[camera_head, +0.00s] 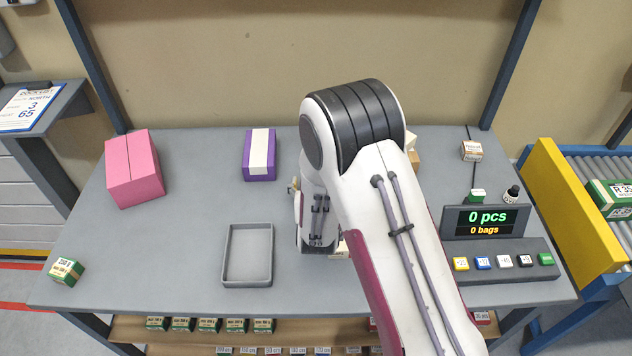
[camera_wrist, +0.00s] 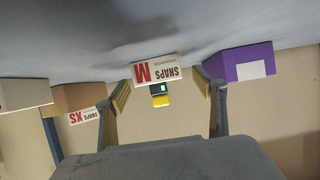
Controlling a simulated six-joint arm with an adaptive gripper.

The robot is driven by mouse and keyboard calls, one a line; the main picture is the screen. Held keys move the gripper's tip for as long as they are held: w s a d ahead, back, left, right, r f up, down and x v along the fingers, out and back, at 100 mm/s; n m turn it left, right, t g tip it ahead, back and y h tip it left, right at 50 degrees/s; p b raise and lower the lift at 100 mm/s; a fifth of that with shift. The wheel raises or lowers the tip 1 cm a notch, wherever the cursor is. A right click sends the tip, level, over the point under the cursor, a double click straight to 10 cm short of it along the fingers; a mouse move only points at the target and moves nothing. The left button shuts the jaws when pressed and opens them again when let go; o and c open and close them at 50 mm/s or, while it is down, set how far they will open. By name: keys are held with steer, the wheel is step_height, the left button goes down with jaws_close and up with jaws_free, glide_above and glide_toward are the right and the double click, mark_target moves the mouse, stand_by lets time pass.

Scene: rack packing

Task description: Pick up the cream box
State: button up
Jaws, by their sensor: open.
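A pale cream box with a red M and SNAPS label (camera_wrist: 155,70) sits on the table in the upside-down wrist view, between and beyond my fingertips. My gripper (camera_wrist: 163,85) is open, one finger on each side of this box in the picture, with nothing held. In the head view my arm hides my fingers and most of that area. A small cream patch (camera_head: 340,249) shows beside my wrist, probably part of this box. Another pale box (camera_wrist: 22,94) stands at the left edge of the wrist view. I cannot tell contact.
A purple box with a white band (camera_head: 260,155) and a pink box (camera_head: 133,168) stand on the left of the table. A grey tray (camera_head: 248,285) lies empty nearer the front. A brown box (camera_wrist: 82,97) stands left in the wrist view. A counter display (camera_head: 487,222) stands right.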

steer(key=shift+x, duration=1.5)
steer(key=shift+c, duration=0.5)
steer(key=c, duration=1.2)
